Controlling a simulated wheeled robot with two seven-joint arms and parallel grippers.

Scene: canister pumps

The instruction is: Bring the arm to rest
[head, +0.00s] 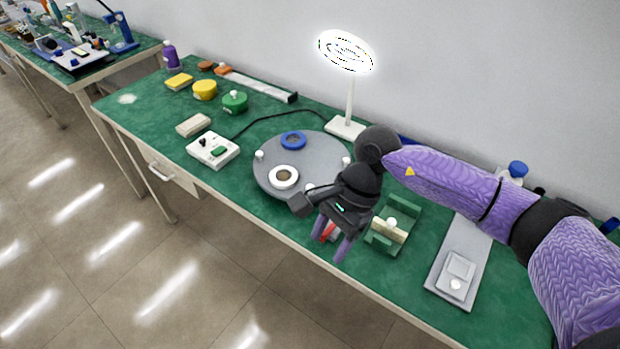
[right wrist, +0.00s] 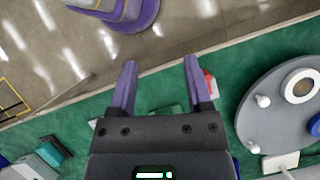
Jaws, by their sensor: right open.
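My right gripper (head: 332,238) hangs over the front part of the green table, at the right of the round grey plate (head: 262,181). Its purple fingers are apart with nothing between them; the right wrist view also shows the fingers (right wrist: 160,80) spread and empty. A small red and white thing (head: 328,232) lies behind the fingers, partly hidden, and it shows beside one finger in the right wrist view (right wrist: 210,86). The right arm reaches in from the right side of the head view. My left gripper is in neither view.
The grey plate carries a white ring (head: 284,178), a blue ring (head: 293,141) and white knobs. A green fixture (head: 384,239) stands right of the gripper, with a grey board (head: 445,275) farther right. A lamp (head: 347,128) stands behind. A white control box (head: 212,150) stands left.

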